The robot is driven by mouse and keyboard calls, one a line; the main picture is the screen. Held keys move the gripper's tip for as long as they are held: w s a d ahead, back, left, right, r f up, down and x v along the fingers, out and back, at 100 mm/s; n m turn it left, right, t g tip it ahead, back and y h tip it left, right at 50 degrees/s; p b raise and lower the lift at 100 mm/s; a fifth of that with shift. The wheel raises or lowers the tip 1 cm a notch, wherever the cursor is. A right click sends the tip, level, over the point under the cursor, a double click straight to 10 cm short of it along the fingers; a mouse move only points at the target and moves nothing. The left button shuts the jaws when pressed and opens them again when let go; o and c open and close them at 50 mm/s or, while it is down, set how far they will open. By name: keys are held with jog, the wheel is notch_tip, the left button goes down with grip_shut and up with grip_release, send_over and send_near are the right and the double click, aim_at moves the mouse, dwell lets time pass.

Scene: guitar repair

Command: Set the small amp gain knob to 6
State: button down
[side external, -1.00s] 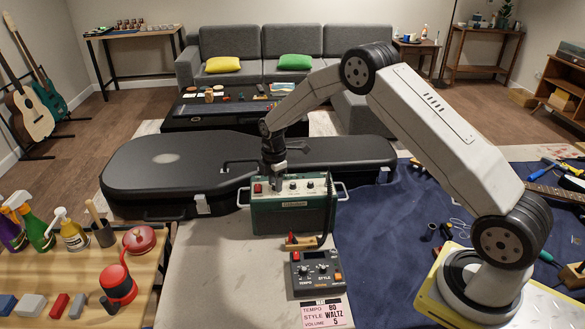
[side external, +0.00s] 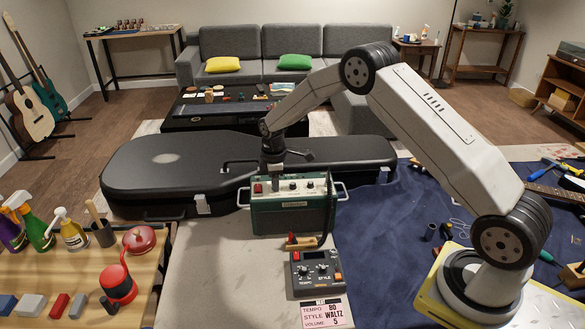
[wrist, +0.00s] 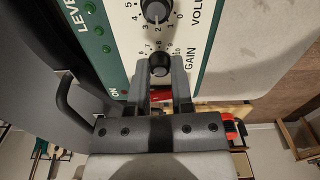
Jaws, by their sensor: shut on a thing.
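The small amp (side external: 293,218), green with a pale control panel, stands upright on the bench. My gripper (side external: 273,178) points down at the left part of its panel. In the wrist view, my gripper (wrist: 160,82) has its two fingers on either side of the dark round gain knob (wrist: 160,64) and is shut on it. The printed GAIN scale shows around the knob's far side, with numbers up to 10. I cannot make out which number the knob's pointer is at. In the side view my gripper hides the gain knob.
The volume knob (wrist: 156,10) sits beside the gain knob. A red switch (side external: 258,188) is on the panel's left.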

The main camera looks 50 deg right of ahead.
jog(key=m, duration=0.7)
dwell(0.3)
jog(key=c, duration=0.8)
grip_release()
jog(key=n, duration=0.4)
jog(key=shift+n, duration=2.5)
